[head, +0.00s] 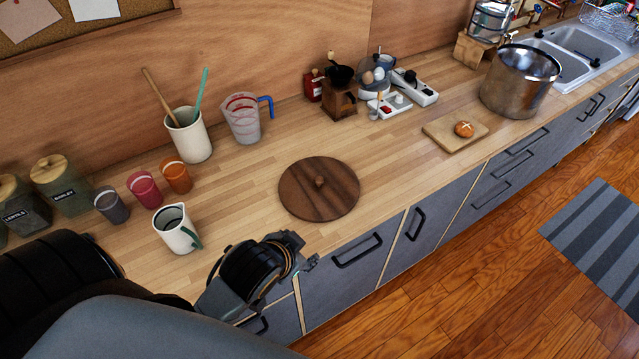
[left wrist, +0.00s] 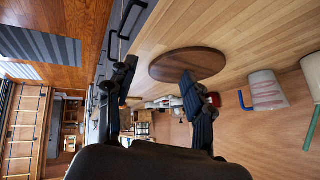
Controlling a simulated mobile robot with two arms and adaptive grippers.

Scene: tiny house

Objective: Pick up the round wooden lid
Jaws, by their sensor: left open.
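The round wooden lid (head: 330,198) is dark brown with a small knob at its middle. It lies flat on the light wooden counter, near the front edge. In the left wrist view the lid (left wrist: 182,64) shows just beyond the fingers, partly covered by one of them. My left gripper (head: 306,252) is at the counter's front edge, to the lower left of the lid and apart from it in the head view. In the left wrist view my left gripper (left wrist: 158,85) has its two fingers spread with nothing between them. My right gripper is not in view.
A white pitcher (head: 177,232) stands left of the lid, with several small cups behind it. A measuring cup (head: 242,120) and a utensil crock (head: 188,138) stand further back. A cutting board with a bun (head: 464,129) lies to the right. Counter around the lid is clear.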

